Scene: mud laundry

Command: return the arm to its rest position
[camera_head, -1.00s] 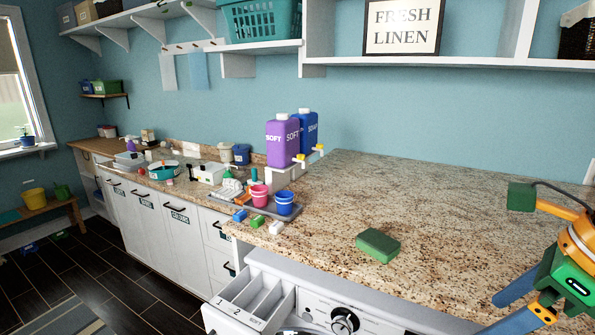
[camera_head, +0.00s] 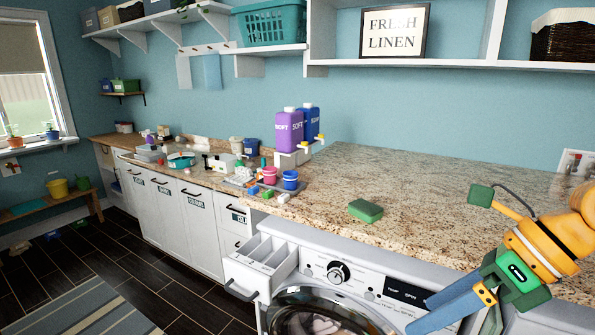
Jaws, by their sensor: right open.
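My right arm comes in from the right, orange with a green gripper body. My right gripper (camera_head: 428,312) has blue fingers pointing down and left, in front of the washer's control panel. It is open and I see nothing held in it. My left gripper is out of view. A green sponge-like block (camera_head: 365,210) lies on the granite counter (camera_head: 430,200), to the left of the right gripper and apart from it.
The washing machine (camera_head: 370,281) is below the counter, with its detergent drawer (camera_head: 262,253) pulled out. Purple (camera_head: 289,131) and blue bottles stand on a riser behind a tray with a pink cup (camera_head: 269,175) and a blue cup (camera_head: 290,180). The counter's right part is mostly clear.

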